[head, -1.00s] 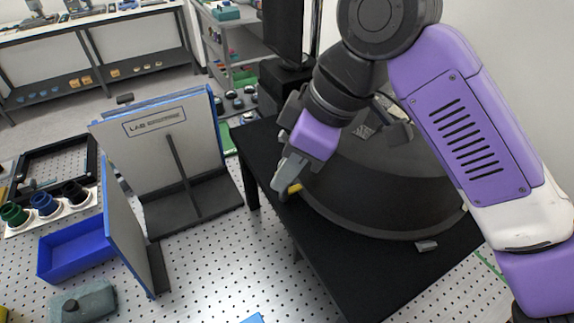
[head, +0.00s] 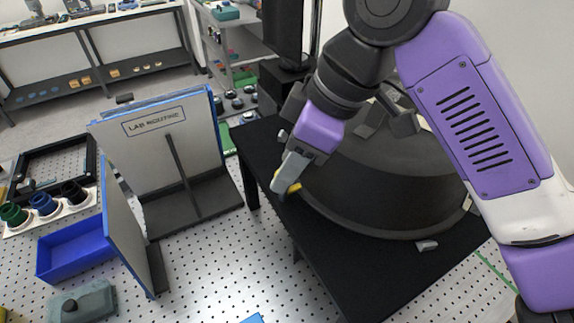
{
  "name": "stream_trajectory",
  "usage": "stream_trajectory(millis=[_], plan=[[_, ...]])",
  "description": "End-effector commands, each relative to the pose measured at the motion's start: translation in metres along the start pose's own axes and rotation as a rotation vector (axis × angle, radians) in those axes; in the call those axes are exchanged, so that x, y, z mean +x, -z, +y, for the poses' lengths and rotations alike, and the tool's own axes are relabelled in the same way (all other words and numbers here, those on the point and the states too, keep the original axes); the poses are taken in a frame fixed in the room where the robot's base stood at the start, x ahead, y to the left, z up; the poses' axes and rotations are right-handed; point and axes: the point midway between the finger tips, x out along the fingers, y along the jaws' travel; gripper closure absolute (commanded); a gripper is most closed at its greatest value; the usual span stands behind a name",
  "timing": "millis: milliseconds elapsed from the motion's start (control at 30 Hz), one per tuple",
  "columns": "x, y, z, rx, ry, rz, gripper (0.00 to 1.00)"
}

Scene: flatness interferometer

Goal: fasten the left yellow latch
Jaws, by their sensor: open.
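The left yellow latch (head: 294,188) shows as a small yellow piece at the lower left rim of the large black round housing (head: 375,190). My gripper (head: 287,178) is right at the latch, its grey fingers pointing down and partly covering it. The fingers overlap in this view, and I cannot tell whether they touch the latch. The gripper is open. The latch's exact position is hidden behind the fingers. The housing sits on a black table (head: 352,272).
A labelled white panel (head: 160,150) with a blue edge stands left of the black table. A blue bin (head: 75,248) and several coloured knobs (head: 45,204) are farther left. A small grey piece (head: 427,245) lies by the housing's front rim. The perforated bench (head: 215,275) has free room in front.

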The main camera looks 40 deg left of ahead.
Motion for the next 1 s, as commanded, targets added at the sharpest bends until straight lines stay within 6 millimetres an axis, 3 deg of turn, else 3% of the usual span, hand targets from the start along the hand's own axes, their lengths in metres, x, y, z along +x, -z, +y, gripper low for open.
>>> stream_trajectory(millis=[400, 1000], plan=[[-0.060, 0.000, 0.001, 0.000, -0.002, 0.001, 0.56], [-0.067, 0.000, 0.000, 0.000, 0.000, 0.000, 0.56]])
